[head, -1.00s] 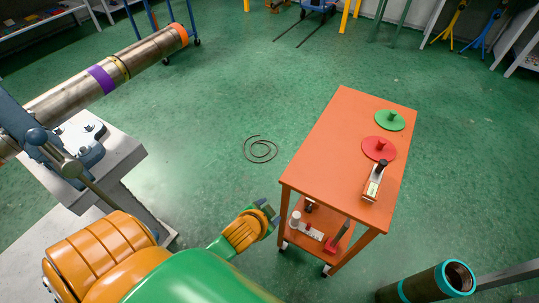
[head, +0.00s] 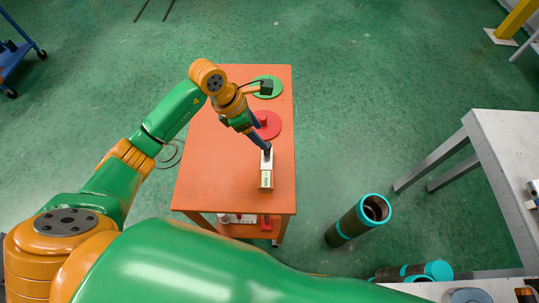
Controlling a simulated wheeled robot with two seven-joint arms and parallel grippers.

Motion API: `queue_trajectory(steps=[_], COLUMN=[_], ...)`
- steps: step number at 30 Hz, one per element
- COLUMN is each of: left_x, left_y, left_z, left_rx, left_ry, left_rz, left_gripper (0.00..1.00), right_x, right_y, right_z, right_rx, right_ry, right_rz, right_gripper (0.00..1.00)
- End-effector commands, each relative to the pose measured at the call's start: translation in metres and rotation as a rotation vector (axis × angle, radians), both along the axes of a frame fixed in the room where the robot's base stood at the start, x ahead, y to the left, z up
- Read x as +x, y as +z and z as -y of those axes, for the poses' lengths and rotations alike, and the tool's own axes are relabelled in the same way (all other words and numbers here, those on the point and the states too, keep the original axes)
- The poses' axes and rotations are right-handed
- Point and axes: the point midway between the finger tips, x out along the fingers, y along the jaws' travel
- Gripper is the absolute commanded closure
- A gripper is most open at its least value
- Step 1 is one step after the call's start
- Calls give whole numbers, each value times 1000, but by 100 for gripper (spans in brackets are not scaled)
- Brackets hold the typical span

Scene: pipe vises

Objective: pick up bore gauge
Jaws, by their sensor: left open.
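The bore gauge (head: 266,176) appears to be the small pale, boxy instrument with a dark upper end, standing or lying near the right edge of the orange cart top (head: 215,160). My left gripper (head: 264,147) reaches over the cart from the left, and its dark fingers are at the gauge's dark upper end. The gripper is open. The fingers cover part of that end, and I cannot tell whether they touch it. My right gripper is not in view.
A red disc with a knob (head: 267,125) and a green disc (head: 270,88) lie behind the gauge on the cart. Pipes with teal ends (head: 355,219) stand or lie on the floor at right. A grey table (head: 505,150) is at far right. The cart top's left side is clear.

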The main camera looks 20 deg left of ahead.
Motion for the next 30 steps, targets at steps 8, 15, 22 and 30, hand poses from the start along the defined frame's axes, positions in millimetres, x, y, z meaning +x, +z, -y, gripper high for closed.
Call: queue_trajectory(steps=[8, 15, 22, 30], left_x=[4, 8, 8, 8], left_y=[-46, -60, -60, -59], left_z=[19, 22, 22, 23], left_rx=[-5, -4, -4, -5], left_ry=[0, 1, 1, 1], left_rz=[-8, -2, -1, -1], left_gripper=[34, 34, 74, 100], right_x=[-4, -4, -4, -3], right_y=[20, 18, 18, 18], right_z=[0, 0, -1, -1], right_rx=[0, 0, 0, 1], right_ry=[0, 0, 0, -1], right_rz=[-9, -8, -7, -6], right_gripper=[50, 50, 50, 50])
